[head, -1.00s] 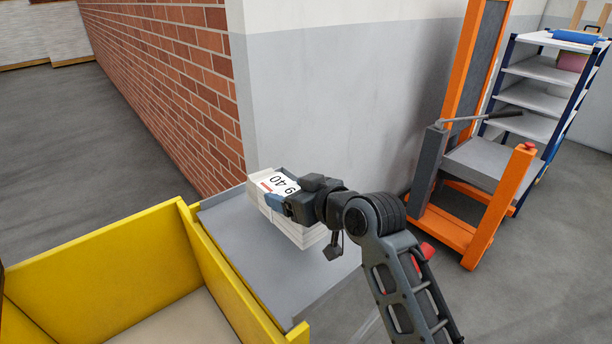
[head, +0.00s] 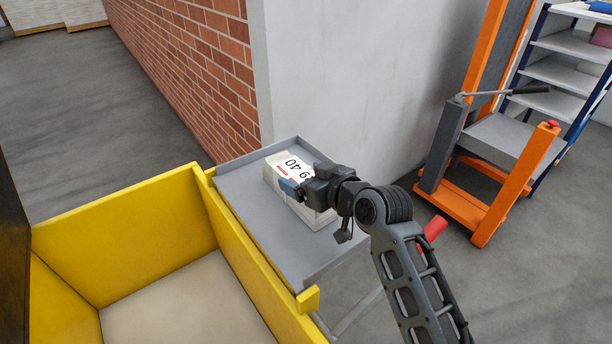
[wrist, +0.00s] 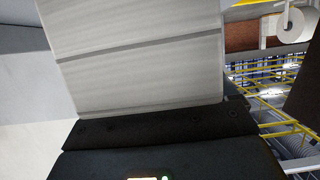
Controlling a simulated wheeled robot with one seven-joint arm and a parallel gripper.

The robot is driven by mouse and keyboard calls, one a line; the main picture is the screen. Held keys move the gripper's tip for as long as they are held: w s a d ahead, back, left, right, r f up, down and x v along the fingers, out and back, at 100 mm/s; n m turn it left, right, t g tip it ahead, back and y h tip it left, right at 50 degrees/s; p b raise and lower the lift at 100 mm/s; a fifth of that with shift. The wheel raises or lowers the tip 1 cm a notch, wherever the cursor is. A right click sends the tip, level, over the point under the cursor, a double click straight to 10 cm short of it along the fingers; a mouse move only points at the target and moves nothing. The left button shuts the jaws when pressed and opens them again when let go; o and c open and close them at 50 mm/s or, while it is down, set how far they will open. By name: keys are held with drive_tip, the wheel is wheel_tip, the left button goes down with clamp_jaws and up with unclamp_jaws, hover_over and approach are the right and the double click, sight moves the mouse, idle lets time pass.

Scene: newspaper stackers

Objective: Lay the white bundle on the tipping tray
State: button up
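The white bundle (head: 310,210) is a stack of papers with a label reading "40" on top. It is over the grey tipping tray (head: 247,203), towards the tray's right side. My gripper (head: 289,188) is shut on it, with a finger showing at the label side. In the wrist view the bundle's layered side (wrist: 140,65) fills the upper middle, right against the dark gripper body. The bundle looks about level and close to the tray surface; I cannot tell whether it touches. The tray has low rims and is otherwise empty where visible.
A yellow bin (head: 130,235) adjoins the tray on the left. A grey wall corner (head: 340,90) stands right behind the tray. An orange stacker (head: 480,205) with a grey platform and lever stands at right, with a white-shelved rack (head: 565,75) behind it.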

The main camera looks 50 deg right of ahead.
drive_tip(key=shift+o, duration=1.1)
drive_tip(key=shift+r, duration=0.2)
drive_tip(key=shift+s+a, duration=0.1)
drive_tip(key=shift+s, duration=0.2)
drive_tip(key=b+v, duration=0.2)
drive_tip(key=v, duration=0.9)
drive_tip(key=s+a+f, duration=0.6)
drive_tip(key=s+a, duration=0.3)
drive_tip(key=a, duration=0.2)
drive_tip(key=s+a+r+n+y, duration=0.1)
drive_tip(key=s+a+y, duration=0.1)
drive_tip(key=s, duration=0.4)
drive_tip(key=s+a+r+n+t+y, duration=0.1)
drive_tip(key=s+a+r+n, duration=0.1)
drive_tip(key=s+a, duration=0.2)
drive_tip(key=shift+s+y, duration=0.4)
drive_tip(key=shift+s, duration=0.65)
